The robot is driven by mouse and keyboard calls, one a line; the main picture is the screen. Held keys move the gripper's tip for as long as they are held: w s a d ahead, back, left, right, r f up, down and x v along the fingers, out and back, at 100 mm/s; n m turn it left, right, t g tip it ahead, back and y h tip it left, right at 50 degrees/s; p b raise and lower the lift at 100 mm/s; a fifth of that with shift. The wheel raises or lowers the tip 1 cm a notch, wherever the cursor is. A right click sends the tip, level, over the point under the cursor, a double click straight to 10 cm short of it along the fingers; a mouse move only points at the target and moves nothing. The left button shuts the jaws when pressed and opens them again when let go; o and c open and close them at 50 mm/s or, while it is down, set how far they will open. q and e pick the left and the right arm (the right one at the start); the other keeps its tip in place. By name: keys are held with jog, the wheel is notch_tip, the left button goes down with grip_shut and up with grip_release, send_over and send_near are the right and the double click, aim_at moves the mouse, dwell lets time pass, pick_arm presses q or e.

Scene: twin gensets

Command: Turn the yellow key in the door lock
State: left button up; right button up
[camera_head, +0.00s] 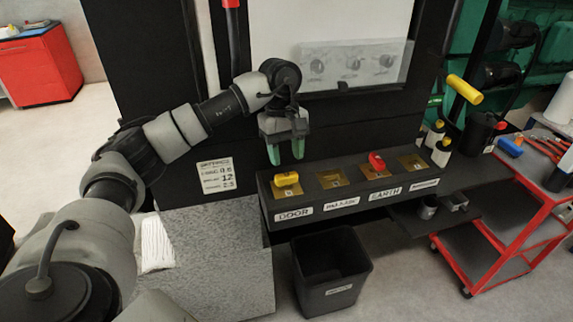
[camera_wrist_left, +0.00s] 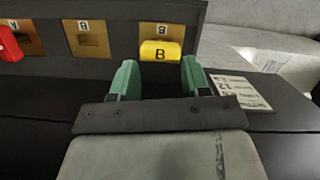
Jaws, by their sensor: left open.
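The yellow key (camera_head: 286,179) sits in the lock above the DOOR label (camera_head: 294,214), at the left end of a black lock panel (camera_head: 347,204). My left gripper (camera_head: 286,153), with green fingers, is open and empty above and behind the yellow key in the head view. In the left wrist view its fingers (camera_wrist_left: 158,72) are spread apart on either side of the key. No contact with the key is visible. My right gripper is not in view.
A red key (camera_head: 377,161) sits in the EARTH lock. A black bin (camera_head: 331,275) stands below the panel. A grey block (camera_head: 217,262) is at the left. A red trolley (camera_head: 510,220) with tools is at the right. A yellow-ended handle (camera_head: 464,89) sticks out at the upper right.

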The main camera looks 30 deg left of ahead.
aim_at(287, 174)
pick_arm(q)
jog(key=n+p, duration=0.1)
jog(key=n, duration=0.3)
jog(key=shift+r+t, duration=0.1)
jog(key=shift+t, duration=0.3)
jog(key=n+t+p, duration=0.1)
jog(key=n, duration=0.4)
jog(key=shift+n, duration=0.4)
jog(key=shift+s+f+n, duration=0.1)
jog(key=shift+f+n, duration=0.15)
jog(key=shift+n, duration=0.45)
jog(key=n, duration=0.2)
jog(key=n+t+b, duration=0.1)
jog(key=shift+s+a+f+n, duration=0.2)
jog(key=shift+s+a+n, duration=0.1)
jog(key=shift+n, duration=0.1)
jog(key=shift+f+n+b, duration=0.35)
jog(key=shift+n+b, duration=0.05)
jog(key=shift+n, duration=0.2)
jog(key=shift+b+x, duration=1.65)
jog(key=shift+x, duration=0.7)
jog(key=shift+c, duration=0.3)
